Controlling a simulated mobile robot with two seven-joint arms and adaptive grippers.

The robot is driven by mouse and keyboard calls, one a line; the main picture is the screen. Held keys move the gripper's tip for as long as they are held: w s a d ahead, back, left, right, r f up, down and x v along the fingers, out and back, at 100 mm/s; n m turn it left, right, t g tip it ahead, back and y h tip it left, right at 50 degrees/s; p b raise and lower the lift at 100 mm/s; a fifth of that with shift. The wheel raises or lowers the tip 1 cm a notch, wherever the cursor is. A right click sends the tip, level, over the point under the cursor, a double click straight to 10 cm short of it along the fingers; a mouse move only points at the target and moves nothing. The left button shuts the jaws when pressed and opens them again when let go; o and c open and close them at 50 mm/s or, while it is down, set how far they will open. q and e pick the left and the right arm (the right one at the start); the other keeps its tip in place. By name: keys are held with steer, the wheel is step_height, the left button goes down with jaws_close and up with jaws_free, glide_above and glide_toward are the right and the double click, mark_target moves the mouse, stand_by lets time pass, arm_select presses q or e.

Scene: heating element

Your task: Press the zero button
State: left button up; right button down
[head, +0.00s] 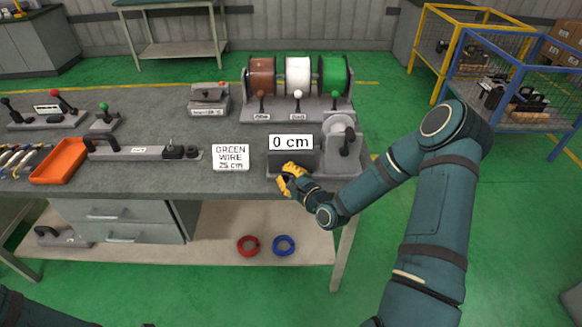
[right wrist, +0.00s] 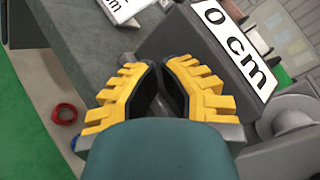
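The measuring unit is a grey box with a white sign (head: 291,142) reading "0 cm", at the front right of the workbench. The sign also shows large in the right wrist view (right wrist: 236,45). My right gripper (head: 284,181) is at the front face of this box, below the sign. In the right wrist view its yellow fingers (right wrist: 159,68) come together at the tips, with nothing visible held between them. The zero button cannot be made out; the gripper covers part of the box front. I cannot tell whether the fingers touch the box. My left gripper is out of view.
A "GREEN WIRE 25 cm" card (head: 230,157) stands left of the box. Brown, white and green spools (head: 298,77) stand behind it, and a grey reel (head: 340,136) is at its right. An orange tray (head: 60,160) lies at the left. Red (head: 248,246) and blue (head: 284,245) coils lie on the lower shelf.

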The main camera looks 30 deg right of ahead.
steer(key=shift+s, duration=0.1)
stand_by(0.4)
steer(key=shift+s+a, duration=0.4)
steer(key=shift+s, duration=0.2)
steer(key=shift+s+a, duration=0.45)
steer(key=shift+s, duration=0.25)
steer(key=shift+s+a, duration=0.4)
steer(key=shift+s, duration=0.35)
steer(key=shift+s+a, duration=0.45)
steer(key=shift+s, duration=0.25)
